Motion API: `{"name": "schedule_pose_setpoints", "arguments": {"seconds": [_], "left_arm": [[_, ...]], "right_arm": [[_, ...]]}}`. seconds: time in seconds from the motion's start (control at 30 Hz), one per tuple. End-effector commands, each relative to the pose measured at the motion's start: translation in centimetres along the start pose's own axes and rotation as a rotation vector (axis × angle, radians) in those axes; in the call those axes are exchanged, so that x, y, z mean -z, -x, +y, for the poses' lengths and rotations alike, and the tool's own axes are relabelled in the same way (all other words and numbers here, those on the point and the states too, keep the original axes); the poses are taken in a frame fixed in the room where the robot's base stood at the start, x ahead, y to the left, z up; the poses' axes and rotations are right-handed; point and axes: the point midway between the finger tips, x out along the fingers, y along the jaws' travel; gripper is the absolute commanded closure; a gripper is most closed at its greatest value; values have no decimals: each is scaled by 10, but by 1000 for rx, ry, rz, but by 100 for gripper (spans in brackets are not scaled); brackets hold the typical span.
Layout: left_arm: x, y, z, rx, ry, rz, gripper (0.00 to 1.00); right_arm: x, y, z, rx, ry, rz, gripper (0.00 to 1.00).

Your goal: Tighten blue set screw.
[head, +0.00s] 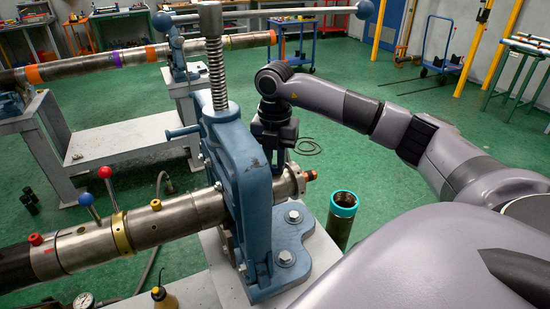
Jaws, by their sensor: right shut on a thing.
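A screw with a blue ball knob (86,200) stands up at a tilt from the metal pipe (155,220), at the left. Next to it is a similar one with a red ball knob (104,173). The pipe runs through a blue pipe vise (240,175). My right gripper (278,160) points down just beyond the vise, near the pipe's right end, well away from the blue knob. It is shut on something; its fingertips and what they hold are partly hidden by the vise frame. My left gripper is out of view.
The vise has an upright threaded spindle (216,70) and a long cross handle (290,12). A dark pipe with a teal rim (343,203) stands on the floor at right. A second pipe (130,58) lies on a bench behind. A pressure gauge (83,300) is at lower left.

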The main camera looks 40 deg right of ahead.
Motion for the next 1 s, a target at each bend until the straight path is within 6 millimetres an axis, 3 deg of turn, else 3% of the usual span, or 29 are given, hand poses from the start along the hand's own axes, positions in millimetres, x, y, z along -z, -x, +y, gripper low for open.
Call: {"name": "schedule_pose_setpoints", "arguments": {"seconds": [1.0], "left_arm": [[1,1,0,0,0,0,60]], "right_arm": [[-4,6,1,-16,-973,-6,100]]}}
